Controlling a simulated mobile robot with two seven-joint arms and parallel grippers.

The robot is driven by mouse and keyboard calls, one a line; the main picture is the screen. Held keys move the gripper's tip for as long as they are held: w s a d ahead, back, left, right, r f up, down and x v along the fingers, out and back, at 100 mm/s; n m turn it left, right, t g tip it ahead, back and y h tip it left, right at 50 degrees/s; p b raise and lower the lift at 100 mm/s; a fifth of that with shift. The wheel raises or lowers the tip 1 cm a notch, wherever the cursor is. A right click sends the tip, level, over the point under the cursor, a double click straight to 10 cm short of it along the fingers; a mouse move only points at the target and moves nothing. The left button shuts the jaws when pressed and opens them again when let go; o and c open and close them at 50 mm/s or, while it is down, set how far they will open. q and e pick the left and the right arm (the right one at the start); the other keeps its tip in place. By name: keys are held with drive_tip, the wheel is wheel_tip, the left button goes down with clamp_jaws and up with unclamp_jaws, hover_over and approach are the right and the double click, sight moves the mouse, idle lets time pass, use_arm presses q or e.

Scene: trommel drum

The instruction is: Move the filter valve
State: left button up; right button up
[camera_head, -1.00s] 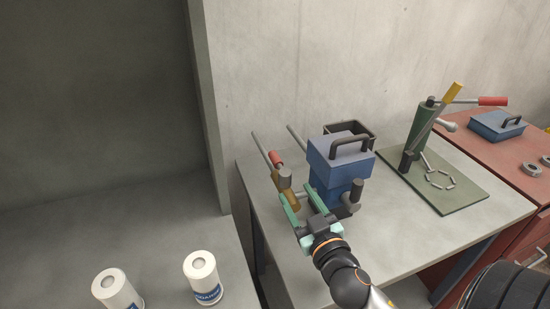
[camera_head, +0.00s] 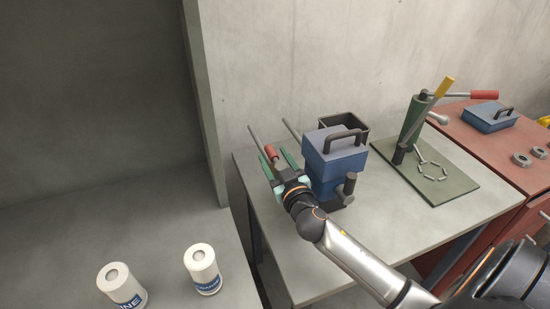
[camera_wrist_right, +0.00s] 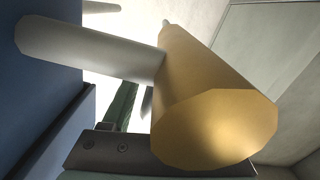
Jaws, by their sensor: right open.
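The filter valve stands at the left side of a blue machine (camera_head: 335,165) on the grey table. Its red-gripped lever (camera_head: 270,152) shows just beyond my right gripper (camera_head: 277,160), which hides its brass body in the head view. In the right wrist view the brass body (camera_wrist_right: 215,120) is large and close, joined to a grey pipe (camera_wrist_right: 90,50) coming from the blue side. My right gripper is open, its green fingers pointing at the valve. One finger shows behind the brass body; whether it touches is unclear. My left gripper is not in view.
A dark open bin (camera_head: 345,128) stands behind the machine. A green lever press (camera_head: 415,120) stands on a green plate to the right, near a red cabinet (camera_head: 470,125) with a blue case (camera_head: 490,117). Two white canisters (camera_head: 203,268) stand at lower left. The table's front is clear.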

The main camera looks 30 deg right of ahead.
clamp_jaws()
idle(0.5)
idle(0.9)
